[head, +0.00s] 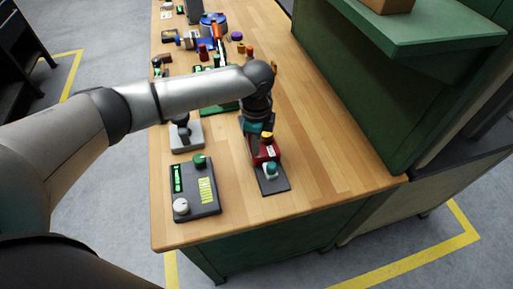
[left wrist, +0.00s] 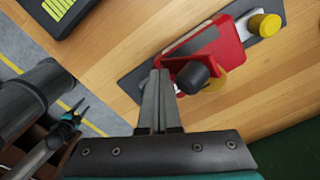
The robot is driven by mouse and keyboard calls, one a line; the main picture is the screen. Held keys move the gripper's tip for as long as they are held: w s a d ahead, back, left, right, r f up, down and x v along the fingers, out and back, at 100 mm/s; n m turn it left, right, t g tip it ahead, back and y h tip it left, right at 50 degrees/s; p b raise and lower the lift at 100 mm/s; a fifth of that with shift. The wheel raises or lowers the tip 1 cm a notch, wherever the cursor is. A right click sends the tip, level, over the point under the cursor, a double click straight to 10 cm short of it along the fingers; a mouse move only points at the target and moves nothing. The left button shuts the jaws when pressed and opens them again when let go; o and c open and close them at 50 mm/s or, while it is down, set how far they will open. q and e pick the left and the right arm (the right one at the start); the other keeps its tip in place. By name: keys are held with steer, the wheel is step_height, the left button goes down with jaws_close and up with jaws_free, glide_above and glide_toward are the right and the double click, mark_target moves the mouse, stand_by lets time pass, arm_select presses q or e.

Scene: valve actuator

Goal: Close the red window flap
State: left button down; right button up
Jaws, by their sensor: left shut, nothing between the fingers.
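The red window flap (head: 264,150) is part of a small red device on a dark base plate (head: 275,187) near the table's front edge. In the left wrist view the red flap (left wrist: 226,47) appears raised and tilted over the plate, but its exact angle is unclear. A black knob (left wrist: 192,77) and a yellow button (left wrist: 264,25) sit by it. My left gripper (head: 258,134) points down at the device; in its wrist view the closed fingertips (left wrist: 160,74) are beside the red part, apparently empty. Contact cannot be told. What looks like my right gripper (left wrist: 78,108) shows small at lower left.
A dark control box (head: 196,190) with a green knob and white knob stands left of the device. A grey fixture (head: 186,134) and several coloured parts lie farther back. A green shelf (head: 420,30) rises at right. The wooden tabletop right of the device is clear.

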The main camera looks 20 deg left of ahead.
arm_select(q)
steer(key=shift+w+a+b, duration=0.35)
steer(key=shift+w+a, duration=0.25)
steer(key=shift+w, duration=0.3)
steer(key=shift+w+a, duration=0.1)
steer(key=shift+w, duration=0.1)
steer(key=shift+w+a+b, duration=0.6)
steer(key=shift+w+b, duration=0.05)
steer(key=shift+w, duration=0.3)
steer(key=shift+a, duration=0.1)
steer(key=shift+w+a+r, duration=0.15)
steer(key=shift+w+r, duration=0.05)
steer(key=shift+w, duration=0.05)
steer(key=shift+r, duration=0.1)
step_height(320, 180, up, 4)
steer(key=p, duration=0.4)
steer(key=shift+a+p, duration=0.1)
steer(key=shift+p, duration=0.2)
steer(key=shift+s+d+r+p, duration=0.1)
steer(key=shift+r+p, duration=0.55)
steer(key=shift+p, duration=0.2)
steer(key=shift+s+d+r+p, duration=0.1)
steer(key=shift+r+p, duration=0.5)
steer(key=shift+p, duration=0.25)
